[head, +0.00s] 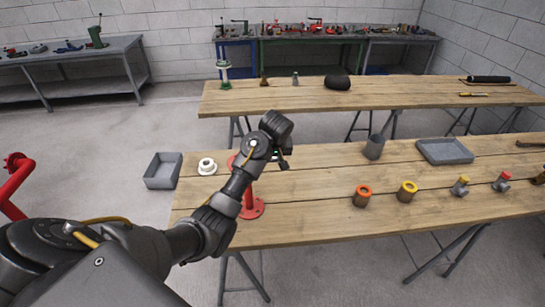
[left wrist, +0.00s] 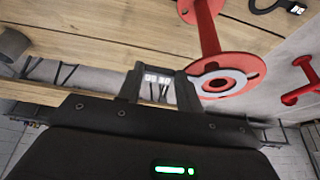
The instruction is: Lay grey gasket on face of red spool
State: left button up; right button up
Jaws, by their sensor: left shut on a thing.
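The red spool (head: 251,208) stands upright on the near wooden table in the head view, partly hidden behind my left arm. In the left wrist view its flange face (left wrist: 254,66) shows a pale grey ring, the grey gasket (left wrist: 208,92), over the middle around a dark hole. The ring looks slightly off centre toward my gripper; I cannot tell whether it touches the face. My left gripper (head: 283,158) is above and beside the spool; its fingers (left wrist: 160,88) are shut beside the ring, apparently on the gasket's edge or tab. My right gripper is out of view.
A white ring-shaped fitting (head: 207,166) and a grey bin (head: 151,177) are left of the spool. A grey cup (head: 374,148), a tray (head: 430,152), an orange-topped part (head: 363,198) and a yellow-topped part (head: 406,193) are to its right. A dark tagged ring (left wrist: 264,6) lies near the spool.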

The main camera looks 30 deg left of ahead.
pick_arm(q)
jog(key=o, duration=1.1)
jog(key=shift+c, duration=0.2)
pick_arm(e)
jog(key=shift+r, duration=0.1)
